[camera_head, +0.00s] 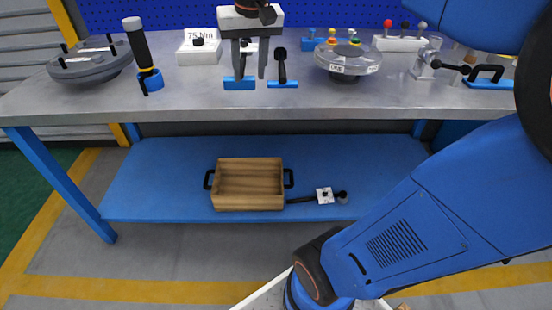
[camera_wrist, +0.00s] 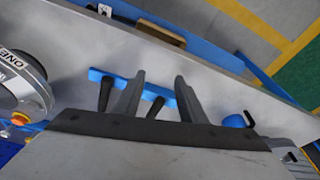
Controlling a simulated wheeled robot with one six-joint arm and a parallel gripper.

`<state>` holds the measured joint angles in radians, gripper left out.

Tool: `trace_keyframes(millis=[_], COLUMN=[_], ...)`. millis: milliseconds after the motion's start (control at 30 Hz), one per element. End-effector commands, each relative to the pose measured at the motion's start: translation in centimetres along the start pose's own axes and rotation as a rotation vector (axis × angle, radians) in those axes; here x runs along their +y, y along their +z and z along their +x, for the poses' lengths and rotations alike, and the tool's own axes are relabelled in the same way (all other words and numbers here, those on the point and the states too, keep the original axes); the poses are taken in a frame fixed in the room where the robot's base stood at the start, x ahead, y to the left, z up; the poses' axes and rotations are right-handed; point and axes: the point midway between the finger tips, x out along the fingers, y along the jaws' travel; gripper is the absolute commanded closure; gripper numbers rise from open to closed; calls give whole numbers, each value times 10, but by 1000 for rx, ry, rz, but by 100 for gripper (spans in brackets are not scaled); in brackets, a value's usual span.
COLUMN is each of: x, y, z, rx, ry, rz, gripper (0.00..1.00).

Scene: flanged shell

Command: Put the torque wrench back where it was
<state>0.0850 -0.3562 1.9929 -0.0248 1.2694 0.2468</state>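Which tool is the torque wrench is not certain. A long dark tool with a white square plate (camera_head: 325,195) lies on the blue lower shelf, right of the wooden crate; the plate also shows in the wrist view (camera_wrist: 105,9). Another tool with a thick black handle (camera_head: 139,44) and yellow ring stands in a blue base at the bench's left. My gripper (camera_head: 250,77) is open above the bench, behind its front edge. In the wrist view, its fingers (camera_wrist: 160,76) are apart, with a black handle (camera_wrist: 155,107) showing between them, apparently not gripped.
Two blue holders (camera_head: 239,84) with black handles are under and beside my gripper. A "75 Nm" box (camera_head: 199,53) stands behind. A round clear-topped part (camera_head: 348,60) stands to the right, and a grey flanged disc (camera_head: 90,64) to the left. The wooden crate (camera_head: 249,203) is on the shelf.

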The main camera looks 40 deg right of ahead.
Motion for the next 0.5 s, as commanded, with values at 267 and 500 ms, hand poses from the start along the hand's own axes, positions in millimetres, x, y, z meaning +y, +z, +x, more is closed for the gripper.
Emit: trace_keyframes(millis=[267, 500], x=[8, 17], y=[101, 173], z=[42, 88], rx=[78, 142], ry=[-38, -62], rz=[-152, -267], gripper=[63, 63])
